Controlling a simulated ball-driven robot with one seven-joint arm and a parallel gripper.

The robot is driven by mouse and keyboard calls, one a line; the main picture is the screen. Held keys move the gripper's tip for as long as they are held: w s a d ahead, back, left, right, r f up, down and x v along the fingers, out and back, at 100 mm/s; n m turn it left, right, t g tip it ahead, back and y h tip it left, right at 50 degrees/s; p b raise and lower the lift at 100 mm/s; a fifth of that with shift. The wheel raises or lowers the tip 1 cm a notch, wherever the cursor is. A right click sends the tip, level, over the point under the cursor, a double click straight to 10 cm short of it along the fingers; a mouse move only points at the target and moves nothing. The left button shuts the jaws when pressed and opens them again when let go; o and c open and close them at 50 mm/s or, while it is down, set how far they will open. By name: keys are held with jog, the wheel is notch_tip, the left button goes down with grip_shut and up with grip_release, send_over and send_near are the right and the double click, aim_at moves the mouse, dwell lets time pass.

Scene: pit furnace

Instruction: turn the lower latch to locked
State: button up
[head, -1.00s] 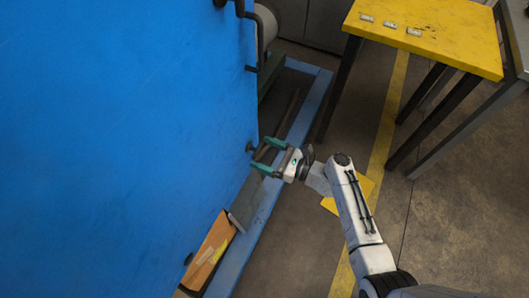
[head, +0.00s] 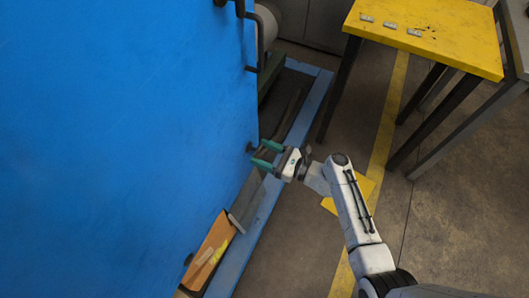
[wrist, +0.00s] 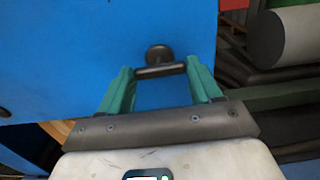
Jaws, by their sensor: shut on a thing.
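The lower latch is a small dark knob with a short bar on the edge of the large blue door (head: 130,140). In the wrist view the latch (wrist: 159,69) sits between my gripper's two green fingers, its bar spanning nearly level from one fingertip to the other. My gripper (head: 258,154) is shut on this bar, seen from the right of the door in the head view. In the head view the latch (head: 250,147) shows only as a small dark piece, so its angle is hard to read there.
A yellow table (head: 430,45) with small grey plates stands at the upper right. A dark bent handle (head: 261,40) is higher on the door edge. An orange board (head: 207,255) lies low beside the door, near a blue floor beam (head: 257,215). Open floor lies right of the beam.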

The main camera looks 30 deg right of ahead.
jog(key=shift+f+n+b, duration=0.1)
jog(key=shift+n+b, duration=5.75)
jog(key=shift+n, duration=3.05)
jog(key=o, duration=1.1)
jog(key=shift+c, duration=0.2)
jog(key=v, duration=1)
jog(key=shift+s+d, duration=0.2)
jog(key=shift+s, duration=0.15)
